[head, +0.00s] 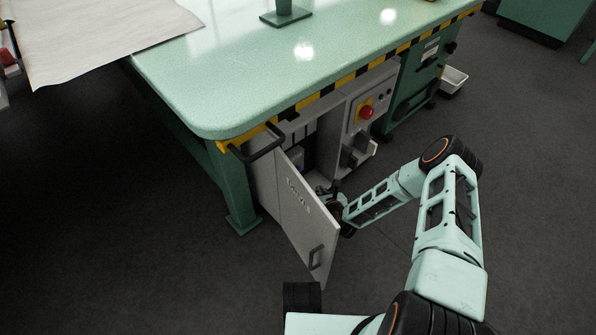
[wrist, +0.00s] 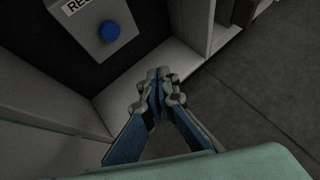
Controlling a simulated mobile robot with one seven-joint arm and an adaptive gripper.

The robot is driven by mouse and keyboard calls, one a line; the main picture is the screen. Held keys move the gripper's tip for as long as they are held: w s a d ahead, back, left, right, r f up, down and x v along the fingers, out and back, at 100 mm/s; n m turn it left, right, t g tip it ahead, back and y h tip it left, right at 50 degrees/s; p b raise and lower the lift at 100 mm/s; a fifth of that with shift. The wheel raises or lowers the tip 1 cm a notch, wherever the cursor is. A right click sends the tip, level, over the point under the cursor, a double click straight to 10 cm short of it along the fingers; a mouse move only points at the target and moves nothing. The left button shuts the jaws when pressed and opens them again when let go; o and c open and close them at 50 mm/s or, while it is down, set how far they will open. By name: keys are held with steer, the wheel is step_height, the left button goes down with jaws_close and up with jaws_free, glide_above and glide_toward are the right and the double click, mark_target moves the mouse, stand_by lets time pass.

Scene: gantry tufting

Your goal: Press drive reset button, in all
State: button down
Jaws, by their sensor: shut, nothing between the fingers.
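A round blue button (wrist: 109,31) sits on a grey box (wrist: 88,20) inside the cabinet, in the wrist view. A white label (wrist: 76,6) beside it is cut off and reads "RE". In the head view, a bluish part (head: 297,156) shows inside the open cabinet, small and partly shaded. My gripper (wrist: 158,76) is shut and empty, below and to the right of the button in the wrist view, apart from it in the picture. In the head view my gripper (head: 327,191) is at the cabinet opening, partly hidden by the door's edge.
The grey cabinet door (head: 302,222) stands open left of my gripper. Above is the green table (head: 230,75) with a striped edge and a black handle (head: 257,143) at its corner. A red knob (head: 366,112) is on the panel to the right.

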steer(key=w+a, duration=0.6)
stand_by(0.4)
steer(key=shift+w+a, duration=0.2)
steer(key=shift+a, duration=0.05)
stand_by(1.2)
steer(key=shift+w+a, duration=0.15)
steer(key=shift+w+a, duration=0.4)
stand_by(0.8)
stand_by(0.4)
steer(key=shift+s+d, duration=0.65)
steer(key=shift+s, duration=0.05)
steer(key=shift+s+d+p, duration=0.3)
steer(key=shift+s+d, duration=1.45)
steer(key=shift+d, duration=0.05)
